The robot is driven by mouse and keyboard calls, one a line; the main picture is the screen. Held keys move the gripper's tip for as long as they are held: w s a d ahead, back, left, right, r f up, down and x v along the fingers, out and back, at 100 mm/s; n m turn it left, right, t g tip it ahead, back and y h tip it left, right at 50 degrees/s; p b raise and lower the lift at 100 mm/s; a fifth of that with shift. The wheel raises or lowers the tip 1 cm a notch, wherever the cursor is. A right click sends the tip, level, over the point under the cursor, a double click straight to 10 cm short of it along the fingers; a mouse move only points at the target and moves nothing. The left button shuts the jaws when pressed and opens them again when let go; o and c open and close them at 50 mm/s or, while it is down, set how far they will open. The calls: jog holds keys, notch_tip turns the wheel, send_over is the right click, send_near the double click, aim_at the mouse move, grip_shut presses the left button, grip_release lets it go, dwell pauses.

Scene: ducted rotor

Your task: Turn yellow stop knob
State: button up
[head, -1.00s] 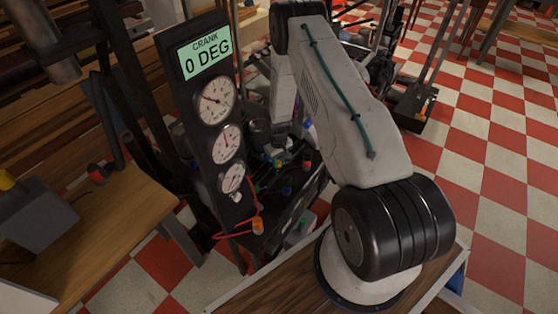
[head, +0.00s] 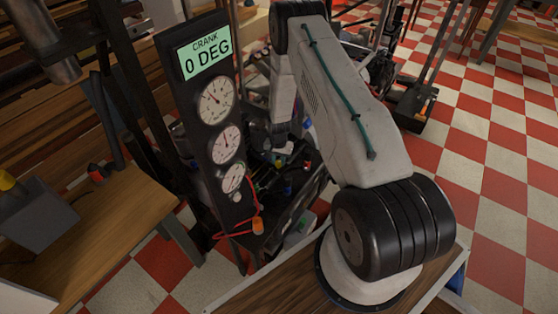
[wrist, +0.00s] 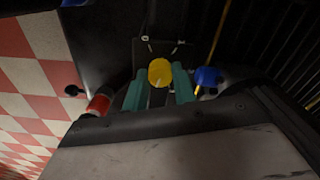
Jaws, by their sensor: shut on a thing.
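The yellow stop knob (wrist: 159,72) shows in the wrist view as a round yellow disc with a small pale mark, on a dark panel. My gripper (wrist: 159,88) has two teal fingers, one on each side of the knob's lower part, and it is shut on the knob. In the head view my arm and the dark equipment hide the knob, and the fingertips cannot be made out there.
A blue knob (wrist: 208,77) sits close right of my fingers, and a red cylindrical part (wrist: 98,104) sits close left. A gauge panel (head: 209,120) reading "CRANK 0 DEG" stands left of my arm. A wooden bench (head: 120,215) is at left.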

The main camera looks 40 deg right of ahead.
aim_at(278, 162)
jog(key=shift+w+a+m, duration=0.1)
jog(key=shift+m, duration=1.4)
jog(key=o, duration=1)
jog(key=shift+a, duration=0.1)
notch_tip(278, 162, up, 8)
jog(key=shift+f, duration=0.1)
